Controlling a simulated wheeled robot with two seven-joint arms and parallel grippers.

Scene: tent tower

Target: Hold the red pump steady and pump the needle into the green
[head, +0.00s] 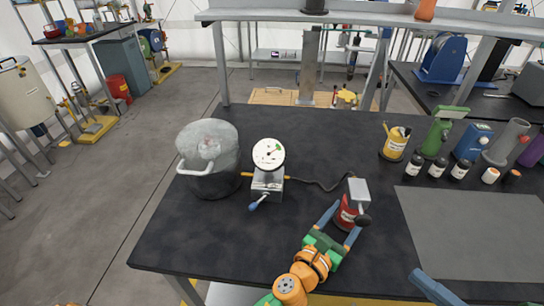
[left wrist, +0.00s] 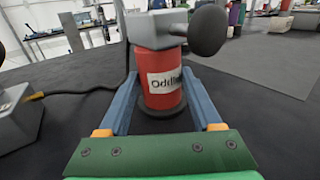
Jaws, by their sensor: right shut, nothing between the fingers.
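The red pump (head: 347,214) stands upright on the dark table, with a grey block on top and a dark round knob at its right. It fills the middle of the left wrist view (left wrist: 160,80), with a white label. My left gripper (head: 344,222) has its blue fingers on both sides of the pump body, close against it. The round white gauge (head: 268,154) stands left of the pump on a grey metal block with a blue-tipped lever. A green mark shows on its upper right; the needle is too small to read. My right gripper (head: 434,287) shows partly at the bottom edge, shut and empty.
A dark pot with a cloudy clear cover (head: 208,158) stands left of the gauge. A black hose (head: 318,186) runs between gauge block and pump. A yellow cup (head: 396,143), small bottles and coloured devices stand at right. A grey mat (head: 480,235) lies clear.

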